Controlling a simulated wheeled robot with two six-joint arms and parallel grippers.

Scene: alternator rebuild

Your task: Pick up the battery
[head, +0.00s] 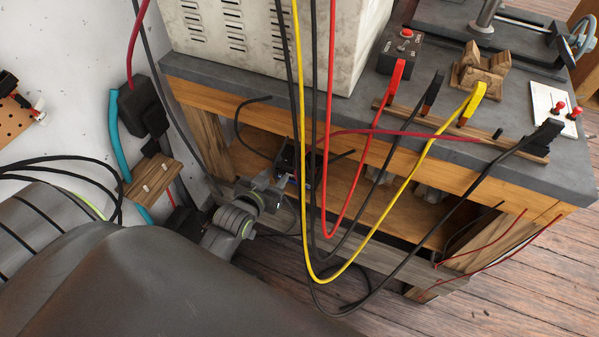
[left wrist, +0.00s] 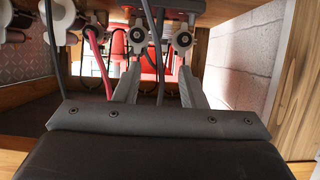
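My left gripper (head: 300,168) reaches into the open space under the bench top, partly hidden behind hanging cables. In the left wrist view its two grey fingers (left wrist: 158,75) stand apart, with no object clearly held between them. A red object (left wrist: 150,66) shows beyond and between the fingers. It may be the battery, but cables and the fingers cover much of it, and I cannot tell for sure. I cannot make out the battery in the head view. My right gripper is not in view.
The grey bench top (head: 350,100) is close above the left gripper. Red, black and yellow cables (head: 299,110) hang in front of the opening. White round fittings (left wrist: 182,40) with cables sit just above the fingertips. A wooden shelf (head: 385,222) lies below.

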